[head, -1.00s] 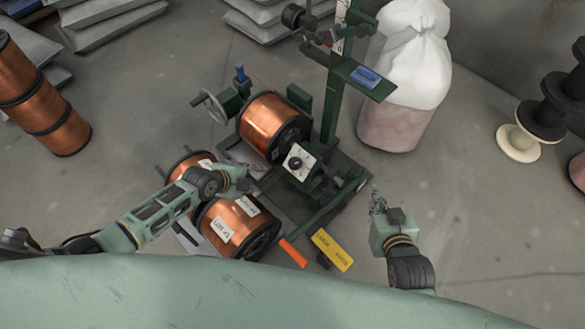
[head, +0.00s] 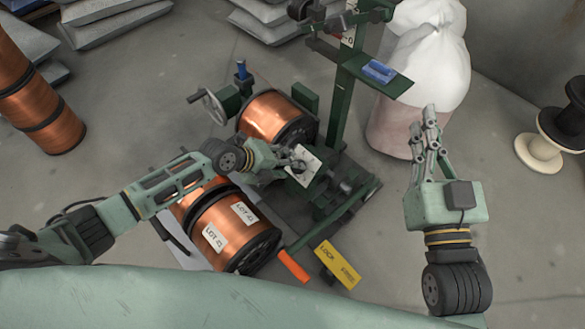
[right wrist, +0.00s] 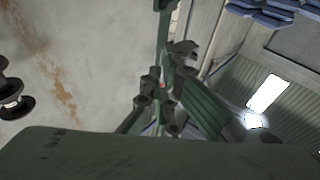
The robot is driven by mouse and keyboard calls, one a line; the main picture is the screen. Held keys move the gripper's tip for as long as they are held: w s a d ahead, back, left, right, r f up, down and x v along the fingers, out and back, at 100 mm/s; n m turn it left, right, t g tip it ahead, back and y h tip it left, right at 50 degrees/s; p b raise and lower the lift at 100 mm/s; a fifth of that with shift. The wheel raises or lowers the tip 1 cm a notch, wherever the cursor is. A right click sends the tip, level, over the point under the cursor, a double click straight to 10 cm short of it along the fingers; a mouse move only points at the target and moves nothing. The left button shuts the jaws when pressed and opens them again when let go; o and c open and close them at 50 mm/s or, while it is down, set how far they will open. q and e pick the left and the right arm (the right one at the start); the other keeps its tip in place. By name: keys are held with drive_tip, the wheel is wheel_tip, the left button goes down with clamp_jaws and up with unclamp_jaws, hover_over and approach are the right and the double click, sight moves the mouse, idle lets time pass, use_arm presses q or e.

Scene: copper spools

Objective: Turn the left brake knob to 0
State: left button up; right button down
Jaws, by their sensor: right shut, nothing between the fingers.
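The white dial plate (head: 306,177) is on the green stand, just in front of the mounted copper spool (head: 270,117). My left gripper (head: 295,163) reaches over the plate from the left, its fingertips at the knob. The gripper mostly hides the dark knob, so its pointer and setting cannot be read. I cannot tell whether the left fingers touch or grip it. My right gripper (head: 430,112) is shut and empty, raised at the right, clear of the stand. Its fingers also show in the right wrist view (right wrist: 163,88).
Labelled copper spools (head: 232,240) lie below my left arm. An orange-handled bar (head: 292,266) and a yellow lock tag (head: 337,264) are at the stand's front. A white sack (head: 425,65) stands behind my right gripper. A green post with a small shelf (head: 372,75) rises behind the dial.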

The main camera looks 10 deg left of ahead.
use_arm(q)
drive_tip(key=shift+b+x, duration=0.45)
drive_tip(key=shift+x, duration=1.25)
use_arm(e)
drive_tip(key=r+t, duration=0.1)
drive_tip(key=s+r+t, duration=0.1)
drive_tip(key=r, duration=0.1)
drive_tip(key=r+t+y, duration=0.1)
drive_tip(key=r, duration=0.1)
drive_tip(key=shift+s+a, duration=0.1)
drive_tip(key=shift+s, duration=0.3)
use_arm(q)
drive_tip(key=c, duration=1)
drive_tip(key=shift+s+f, duration=0.1)
